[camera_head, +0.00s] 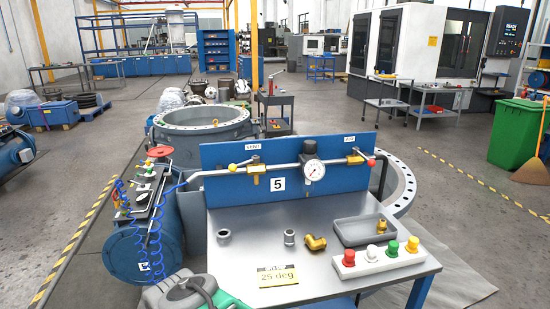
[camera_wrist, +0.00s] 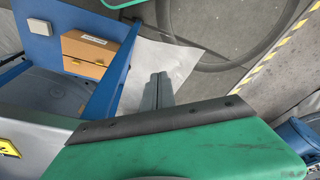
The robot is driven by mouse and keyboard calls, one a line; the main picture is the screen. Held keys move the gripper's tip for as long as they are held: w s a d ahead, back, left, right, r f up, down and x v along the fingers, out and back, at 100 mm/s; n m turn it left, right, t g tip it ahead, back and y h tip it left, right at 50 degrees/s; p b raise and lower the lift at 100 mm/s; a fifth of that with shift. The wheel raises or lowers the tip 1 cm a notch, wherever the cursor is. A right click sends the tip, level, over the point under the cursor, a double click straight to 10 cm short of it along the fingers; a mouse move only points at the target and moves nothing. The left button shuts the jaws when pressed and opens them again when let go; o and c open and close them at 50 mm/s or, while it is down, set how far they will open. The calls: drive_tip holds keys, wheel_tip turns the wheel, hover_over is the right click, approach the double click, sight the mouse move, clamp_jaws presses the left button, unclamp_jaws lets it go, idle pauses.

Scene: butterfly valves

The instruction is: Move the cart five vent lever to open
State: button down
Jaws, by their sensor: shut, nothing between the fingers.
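Cart five (camera_head: 222,262) is a steel-topped cart with a blue back panel (camera_head: 225,160) bearing a "5" plate (camera_head: 278,184). The vent valve (camera_head: 253,168) is a brass valve under a small VENT label (camera_head: 253,146), at the left of a pipe along the panel. The vent lever is not in the wrist view. My gripper's fingers cannot be made out in the head view.
A round gauge (camera_head: 312,169) and a second red-tipped valve (camera_head: 356,158) sit right of the vent valve. A blue cylinder unit (camera_head: 130,250) stands left.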

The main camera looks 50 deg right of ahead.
sight(243, 165)
wheel_tip(243, 165, up, 15)
drive_tip(key=w+d+p, duration=0.1)
drive_tip(key=w+p, duration=0.1)
drive_tip(key=p, duration=1.1)
drive_tip(key=w+d+r+n+t+y, duration=0.1)
drive_tip(key=w+d+r+t+y, duration=0.3)
drive_tip(key=w+d, duration=0.75)
drive_tip(key=s+d+r+t+h, duration=0.1)
drive_tip(key=s+d+r+t, duration=0.2)
drive_tip(key=d, duration=0.5)
drive_tip(key=s+d+r+t+h+p, duration=0.1)
drive_tip(key=s+d+r+t, duration=0.2)
drive_tip(key=d, duration=0.5)
drive_tip(key=s+d+r+t+h, duration=0.1)
drive_tip(key=s+d+r+t, duration=0.2)
drive_tip(key=d, duration=0.5)
drive_tip(key=shift+m, duration=0.3)
drive_tip(key=p+x, duration=0.2)
drive_tip(key=x, duration=0.5)
drive_tip(key=p+x, duration=0.2)
drive_tip(key=x, duration=0.5)
drive_tip(key=shift+w+d+r, duration=0.1)
drive_tip(key=shift+r, duration=0.1)
